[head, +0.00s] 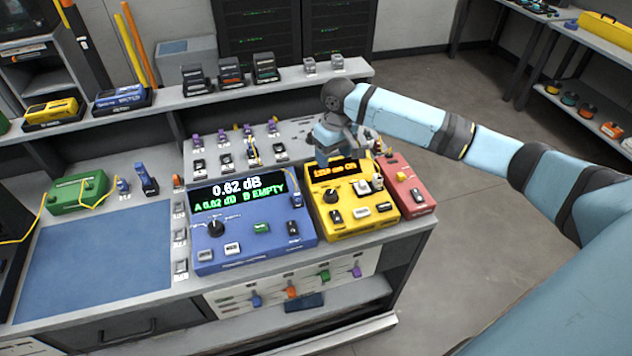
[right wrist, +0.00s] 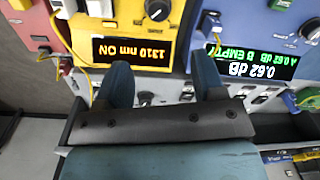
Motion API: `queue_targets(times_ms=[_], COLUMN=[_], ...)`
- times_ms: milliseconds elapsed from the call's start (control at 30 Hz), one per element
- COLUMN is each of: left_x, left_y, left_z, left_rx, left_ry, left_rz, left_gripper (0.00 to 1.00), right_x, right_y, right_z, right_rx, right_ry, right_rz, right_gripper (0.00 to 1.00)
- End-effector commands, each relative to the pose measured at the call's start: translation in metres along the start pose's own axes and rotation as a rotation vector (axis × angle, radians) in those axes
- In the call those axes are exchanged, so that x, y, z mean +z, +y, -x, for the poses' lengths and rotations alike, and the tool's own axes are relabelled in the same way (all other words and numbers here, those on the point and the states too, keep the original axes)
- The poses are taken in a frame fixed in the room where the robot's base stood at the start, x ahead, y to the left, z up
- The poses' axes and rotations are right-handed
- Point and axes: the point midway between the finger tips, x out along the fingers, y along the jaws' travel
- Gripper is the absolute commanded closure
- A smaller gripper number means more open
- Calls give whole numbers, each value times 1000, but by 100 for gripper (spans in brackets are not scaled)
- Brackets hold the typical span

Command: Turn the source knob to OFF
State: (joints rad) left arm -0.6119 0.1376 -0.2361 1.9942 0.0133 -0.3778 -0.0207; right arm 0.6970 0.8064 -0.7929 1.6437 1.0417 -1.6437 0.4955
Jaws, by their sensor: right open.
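The yellow source unit (head: 343,226) stands on the bench right of the blue meter. Its orange display reads 1310 nm ON, upside down in the right wrist view (right wrist: 145,51). The black source knob (head: 331,196) is on its front panel, and it also shows at the top edge of the right wrist view (right wrist: 157,9). My right gripper (head: 333,140) is above the back of the source unit, apart from the knob. In the right wrist view its two fingers (right wrist: 165,80) are spread with nothing between them. My left gripper is not in view.
The blue meter (head: 265,245) reads 0.62 dB, A 0.62 dB, B EMPTY, and has its own black knob. A red unit (head: 408,192) is close on the source's right. A yellow cable (right wrist: 58,30) shows near the source. The blue mat (head: 95,262) is bare.

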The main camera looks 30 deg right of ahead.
Motion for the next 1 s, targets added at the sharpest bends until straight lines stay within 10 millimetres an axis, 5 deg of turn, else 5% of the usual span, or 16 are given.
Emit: queue_targets(times_ms=[233,700,1000], left_x=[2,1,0], left_y=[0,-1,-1], left_z=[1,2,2], left_rx=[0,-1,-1], left_ry=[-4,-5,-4], left_rz=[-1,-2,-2], left_gripper=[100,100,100], right_x=[0,1,1], right_y=[3,3,3], right_z=[-19,-113,-135], right_rx=[4,5,5], right_ry=[-11,-9,-7], right_rz=[-7,-7,-5], right_gripper=[37,37,37])
